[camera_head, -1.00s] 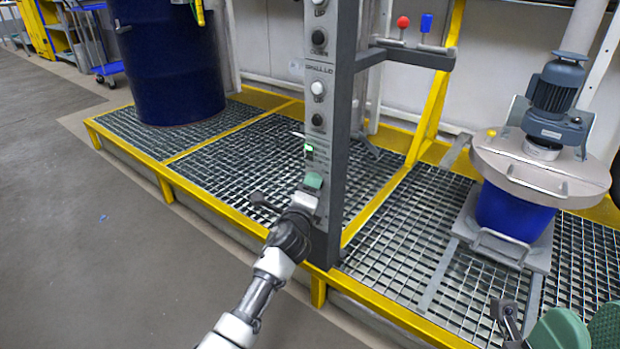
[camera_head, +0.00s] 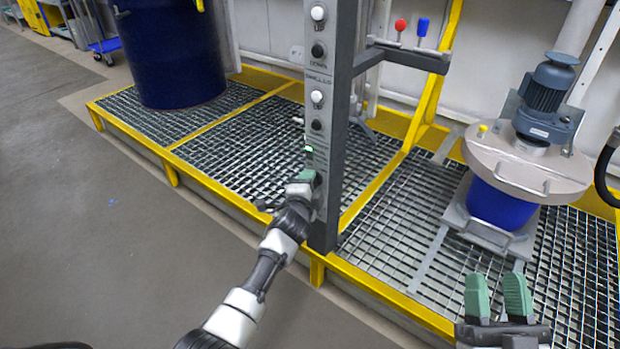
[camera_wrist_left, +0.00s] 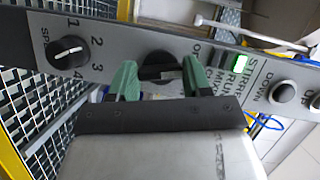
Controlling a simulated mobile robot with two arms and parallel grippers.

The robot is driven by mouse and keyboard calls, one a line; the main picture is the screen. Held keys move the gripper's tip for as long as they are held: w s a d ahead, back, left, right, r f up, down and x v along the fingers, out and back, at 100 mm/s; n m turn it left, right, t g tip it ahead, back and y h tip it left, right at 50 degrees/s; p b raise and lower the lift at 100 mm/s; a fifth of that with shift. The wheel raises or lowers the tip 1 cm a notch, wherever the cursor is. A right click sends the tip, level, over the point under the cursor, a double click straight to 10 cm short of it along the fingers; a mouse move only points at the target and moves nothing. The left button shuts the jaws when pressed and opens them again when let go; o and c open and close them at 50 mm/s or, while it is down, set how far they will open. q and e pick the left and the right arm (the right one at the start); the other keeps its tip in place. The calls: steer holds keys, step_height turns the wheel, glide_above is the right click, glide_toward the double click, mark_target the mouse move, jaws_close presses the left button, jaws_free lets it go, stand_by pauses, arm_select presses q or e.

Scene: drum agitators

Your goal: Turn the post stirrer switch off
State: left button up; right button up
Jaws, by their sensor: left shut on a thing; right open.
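The post (camera_head: 327,200) stands at the front edge of the grated platform, with its control panel facing left. The stirrer switch is a black rotary knob (camera_wrist_left: 157,65), seen in the left wrist view. My left gripper (camera_head: 307,177) is at the panel, shut on this knob with one green fingertip on either side (camera_wrist_left: 160,78). The fingers and palm hide part of the knob and its labels. A green lamp (camera_wrist_left: 237,70) glows beside it, near the stirrer lettering; it also shows in the head view (camera_head: 309,149). My right gripper (camera_head: 497,295) is open and empty at the lower right.
A numbered speed dial (camera_wrist_left: 66,52) and a down button (camera_wrist_left: 285,92) flank the switch. A motor-topped lidded drum (camera_head: 528,160) stands on the grating at right. A large blue drum (camera_head: 172,60) stands at left. The grey floor (camera_head: 100,240) is clear.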

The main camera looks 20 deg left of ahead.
steer(key=s+d+f+g+h+p, duration=0.2)
steer(key=f+g+p, duration=0.1)
steer(key=f+g, duration=0.4)
steer(key=s+d+f+g+h+p, duration=0.2)
steer(key=f+g+h, duration=0.1)
steer(key=f+g, duration=0.4)
arm_select(q)
steer(key=n+g+h+p, duration=0.1)
steer(key=n+p, duration=0.1)
steer(key=n, duration=0.2)
steer(key=shift+a+g, duration=0.1)
steer(key=shift+g, duration=0.3)
arm_select(e)
steer(key=s+d+f+g+h, duration=0.1)
steer(key=s+d+f+g, duration=0.1)
steer(key=s+g, duration=0.3)
steer(key=s, duration=0.2)
steer(key=shift+s+d+f+m+g, duration=0.15)
steer(key=shift+s+f+m+g, duration=0.15)
steer(key=shift+s+m, duration=0.1)
arm_select(q)
steer(key=o, duration=0.9)
